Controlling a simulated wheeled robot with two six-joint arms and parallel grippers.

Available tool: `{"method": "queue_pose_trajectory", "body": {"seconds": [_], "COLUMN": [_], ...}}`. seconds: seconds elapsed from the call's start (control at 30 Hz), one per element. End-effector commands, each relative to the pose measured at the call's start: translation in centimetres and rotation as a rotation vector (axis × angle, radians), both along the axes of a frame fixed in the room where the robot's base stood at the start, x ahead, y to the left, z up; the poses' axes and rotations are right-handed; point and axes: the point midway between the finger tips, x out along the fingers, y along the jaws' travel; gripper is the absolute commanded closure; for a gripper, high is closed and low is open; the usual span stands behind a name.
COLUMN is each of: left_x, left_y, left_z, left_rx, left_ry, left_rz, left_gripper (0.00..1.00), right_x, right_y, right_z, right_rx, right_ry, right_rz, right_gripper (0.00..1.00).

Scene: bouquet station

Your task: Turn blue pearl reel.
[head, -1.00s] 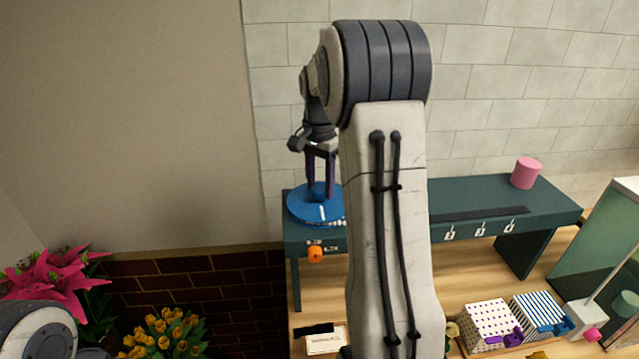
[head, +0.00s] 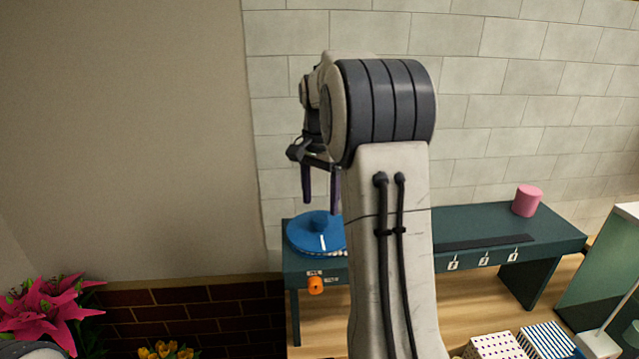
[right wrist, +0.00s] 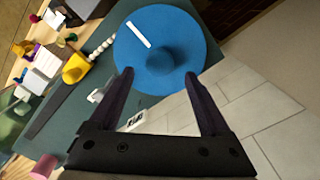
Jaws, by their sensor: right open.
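The blue pearl reel (head: 303,238) is a flat blue disc with a raised centre knob. It lies on the left end of the dark green bench and is partly hidden by my right arm. In the right wrist view the blue pearl reel (right wrist: 140,55) shows a white stripe, and a string of white pearls runs from its edge. My right gripper (head: 321,206) is open and empty, its fingers pointing down just above the reel. In the right wrist view the fingertips (right wrist: 158,74) are apart, with the knob between and beyond them. My left gripper is out of view.
The dark green bench (head: 490,222) carries a pink cylinder (head: 527,200) at the back right and numbered tags along its front. An orange knob (head: 315,285) sits on the front below the reel. Pink flowers (head: 45,312) stand at lower left. A tiled wall rises behind the bench.

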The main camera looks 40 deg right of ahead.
Motion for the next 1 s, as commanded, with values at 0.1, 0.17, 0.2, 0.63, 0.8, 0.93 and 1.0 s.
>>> {"method": "queue_pose_trajectory", "body": {"seconds": [0.1, 0.17, 0.2, 0.63, 0.8, 0.93, 1.0], "left_x": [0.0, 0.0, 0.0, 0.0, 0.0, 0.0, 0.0], "left_y": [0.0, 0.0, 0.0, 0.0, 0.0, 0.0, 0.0], "left_z": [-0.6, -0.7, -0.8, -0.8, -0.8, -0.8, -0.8], "left_rx": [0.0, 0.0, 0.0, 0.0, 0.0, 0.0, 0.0], "left_ry": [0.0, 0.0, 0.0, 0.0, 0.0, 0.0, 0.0], "left_rz": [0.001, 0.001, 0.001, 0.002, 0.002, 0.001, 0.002], "left_gripper": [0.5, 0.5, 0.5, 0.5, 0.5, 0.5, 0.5], "right_x": [0.1, 0.2, 0.1, 0.1, 0.1, 0.1, 0.1], "right_y": [0.0, 0.0, 0.0, 0.0, 0.0, 0.0, 0.1], "right_z": [2.5, 3.6, 4.3, 6.6, 6.6, 6.6, 6.5], "right_rx": [-0.003, -0.003, -0.003, -0.001, -0.001, -0.001, -0.001], "right_ry": [-0.006, -0.006, -0.006, -0.001, -0.001, -0.001, -0.001], "right_rz": [0.0, 0.0, 0.0, 0.0, 0.0, -0.001, 0.001], "right_gripper": [0.19, 0.19, 0.19, 0.19, 0.19, 0.19, 0.19]}}
